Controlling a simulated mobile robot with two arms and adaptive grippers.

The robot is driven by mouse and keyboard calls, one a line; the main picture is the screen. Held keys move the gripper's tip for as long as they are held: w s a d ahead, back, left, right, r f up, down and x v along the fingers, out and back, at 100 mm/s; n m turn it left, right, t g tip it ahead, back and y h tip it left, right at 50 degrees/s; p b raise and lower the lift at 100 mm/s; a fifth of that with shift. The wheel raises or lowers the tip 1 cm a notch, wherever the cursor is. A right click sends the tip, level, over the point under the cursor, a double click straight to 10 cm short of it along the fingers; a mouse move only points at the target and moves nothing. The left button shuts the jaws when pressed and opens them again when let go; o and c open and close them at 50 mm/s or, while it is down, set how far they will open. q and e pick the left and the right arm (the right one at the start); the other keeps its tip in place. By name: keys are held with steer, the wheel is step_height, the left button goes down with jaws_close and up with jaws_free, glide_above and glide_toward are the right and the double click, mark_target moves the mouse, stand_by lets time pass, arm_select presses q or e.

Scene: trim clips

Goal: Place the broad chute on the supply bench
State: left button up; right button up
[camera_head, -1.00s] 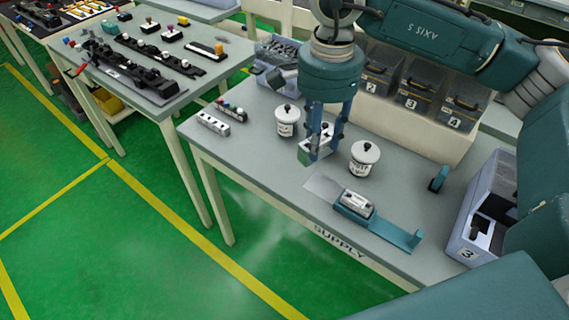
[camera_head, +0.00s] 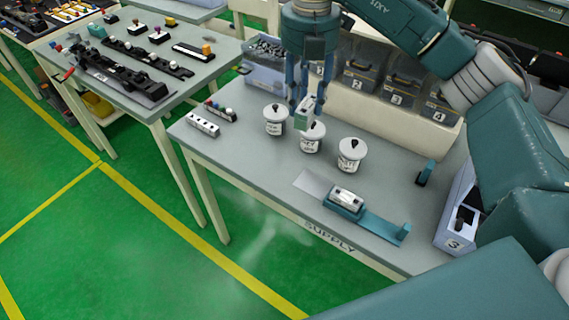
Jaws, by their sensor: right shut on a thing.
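My right gripper (camera_head: 302,97) points down over the back middle of the supply bench (camera_head: 240,150). It is shut on a small boxy piece (camera_head: 304,114), pale green and white with a dark top mark, which I take to be the broad chute. The piece is in front of a white lidded jar (camera_head: 312,139) in the picture and hides part of its lid. It appears to be above the bench top; contact with the jar cannot be told. My left gripper is not in view.
Lidded jars stand on either side, left (camera_head: 275,120) and right (camera_head: 351,156). A teal fixture (camera_head: 368,217) holds a white block near the front edge. Numbered bins (camera_head: 400,92) line the back. A white strip (camera_head: 202,124) lies at left. The front left bench top is clear.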

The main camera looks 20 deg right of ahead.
steer(key=shift+w+m, duration=0.1)
steer(key=shift+m, duration=0.4)
steer(key=shift+f, duration=0.25)
steer(key=p, duration=0.1)
glide_above(300, 174)
step_height(300, 174, down, 14)
steer(key=f, duration=0.1)
step_height(300, 174, down, 4)
steer(key=shift+w+f+p, duration=0.1)
steer(key=shift+p, duration=0.5)
steer(key=shift+f, duration=0.1)
steer(key=shift+f, duration=0.1)
steer(key=o, duration=1.3)
steer(key=shift+c, duration=0.2)
